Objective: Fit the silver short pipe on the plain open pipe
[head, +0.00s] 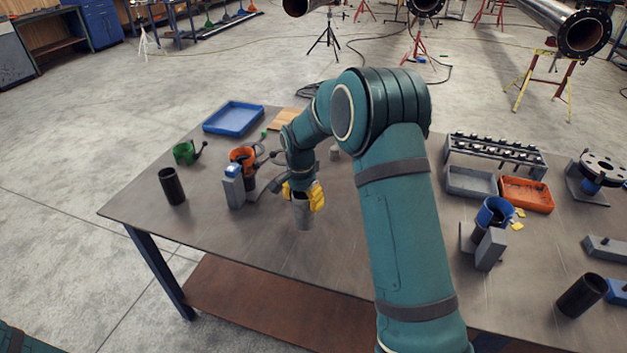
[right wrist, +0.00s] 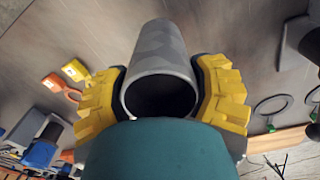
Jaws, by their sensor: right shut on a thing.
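My right gripper (head: 303,194) has yellow finger pads and is shut on the silver short pipe (head: 303,216). It holds the pipe roughly upright, over the left-middle of the table. In the right wrist view the silver short pipe (right wrist: 160,65) sits between both yellow pads, its open end towards the camera. A plain dark open pipe (head: 172,187) stands upright at the table's left, apart from the gripper. Another dark open pipe (head: 581,296) is at the right front. I cannot tell which one the task means. My left gripper is out of view.
A grey block stand (head: 234,190) with an orange collar (head: 243,156) is just left of the held pipe. A green ring (head: 184,153) and blue tray (head: 234,119) lie behind. A blue collar (head: 494,212) and trays are at right. The front middle (head: 262,245) is clear.

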